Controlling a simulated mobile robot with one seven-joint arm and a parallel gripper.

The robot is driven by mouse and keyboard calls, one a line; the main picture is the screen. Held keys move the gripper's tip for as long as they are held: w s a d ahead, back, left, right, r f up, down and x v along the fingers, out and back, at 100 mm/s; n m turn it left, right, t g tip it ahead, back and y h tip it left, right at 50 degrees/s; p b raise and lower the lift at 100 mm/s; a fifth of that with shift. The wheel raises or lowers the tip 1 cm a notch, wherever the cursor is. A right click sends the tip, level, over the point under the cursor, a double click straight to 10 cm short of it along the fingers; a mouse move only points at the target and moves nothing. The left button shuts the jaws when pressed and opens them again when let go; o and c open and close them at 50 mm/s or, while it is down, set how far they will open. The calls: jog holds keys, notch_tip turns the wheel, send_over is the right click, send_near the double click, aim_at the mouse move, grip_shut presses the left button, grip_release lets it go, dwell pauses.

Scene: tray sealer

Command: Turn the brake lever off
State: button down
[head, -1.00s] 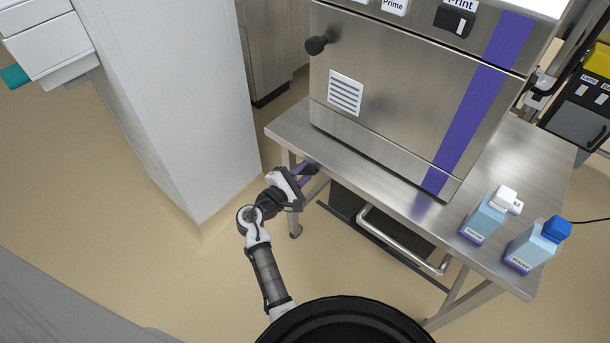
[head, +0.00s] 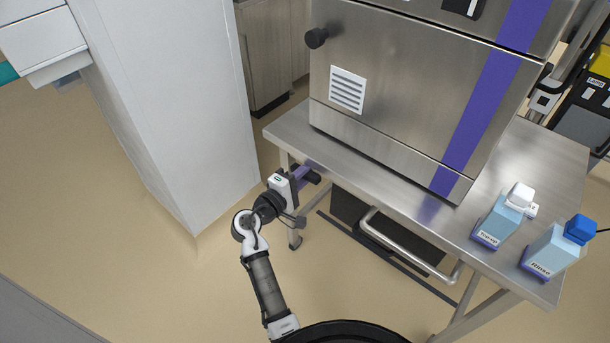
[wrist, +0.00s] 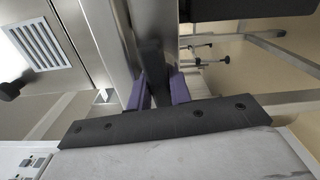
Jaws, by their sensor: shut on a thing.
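The brake lever is a dark bar at the near left edge of the steel table. In the wrist view the lever (wrist: 153,72) stands between the two purple fingers of my gripper (wrist: 158,90), which are shut on it. In the head view my gripper (head: 303,175) is just below the table's left corner, and a dark end of the lever (head: 314,177) shows at the fingertips. The fingers and the table edge hide the rest of the lever and its pivot.
The steel table (head: 283,127) carries the tray sealer (head: 400,100) with a purple stripe. Two bottles, white-capped (head: 503,218) and blue-capped (head: 556,250), stand at its right end. A white cabinet (head: 170,110) is close on the left. A pull bar (head: 405,255) runs below.

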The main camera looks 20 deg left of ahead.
dwell(0.3)
jog(key=c, duration=1.3)
grip_release()
jog(key=shift+r, duration=0.15)
